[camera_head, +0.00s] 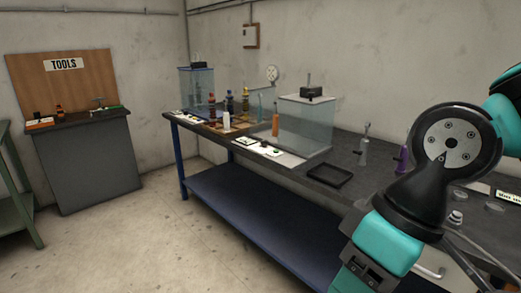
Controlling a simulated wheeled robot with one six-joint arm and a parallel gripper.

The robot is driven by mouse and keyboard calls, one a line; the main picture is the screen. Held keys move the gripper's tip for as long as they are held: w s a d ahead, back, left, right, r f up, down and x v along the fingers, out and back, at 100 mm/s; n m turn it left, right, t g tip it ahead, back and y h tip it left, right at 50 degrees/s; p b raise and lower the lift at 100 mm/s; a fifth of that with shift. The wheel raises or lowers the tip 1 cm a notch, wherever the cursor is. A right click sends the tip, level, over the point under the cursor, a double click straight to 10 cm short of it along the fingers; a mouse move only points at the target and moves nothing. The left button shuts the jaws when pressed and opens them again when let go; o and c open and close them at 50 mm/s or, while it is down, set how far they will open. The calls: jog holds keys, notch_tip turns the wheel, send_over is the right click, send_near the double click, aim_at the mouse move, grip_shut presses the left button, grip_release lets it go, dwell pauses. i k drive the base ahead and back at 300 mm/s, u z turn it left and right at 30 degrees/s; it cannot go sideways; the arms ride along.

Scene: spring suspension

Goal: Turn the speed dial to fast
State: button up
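I cannot make out a speed dial or its setting for certain. A white control panel (288,158) with small dark and green parts lies on the bench in front of the right clear tank (305,125). A similar panel (188,116) lies by the left, blue-topped tank (197,90). A small silver knob-like piece (456,217) shows at the right, beside my arm. My teal and black arm fills the right side; my gripper is not in view.
The dark workbench (335,168) runs along the wall, with a blue lower shelf. A black tray (329,176), an orange bottle (275,124), a grey damper (364,150) and a purple one (402,158) stand on it. A tool cabinet (88,165) is at left. The floor between is clear.

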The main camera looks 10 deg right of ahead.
aim_at(264, 142)
jog(key=z, duration=0.05)
jog(key=i, duration=2.25)
jog(key=u, duration=0.1)
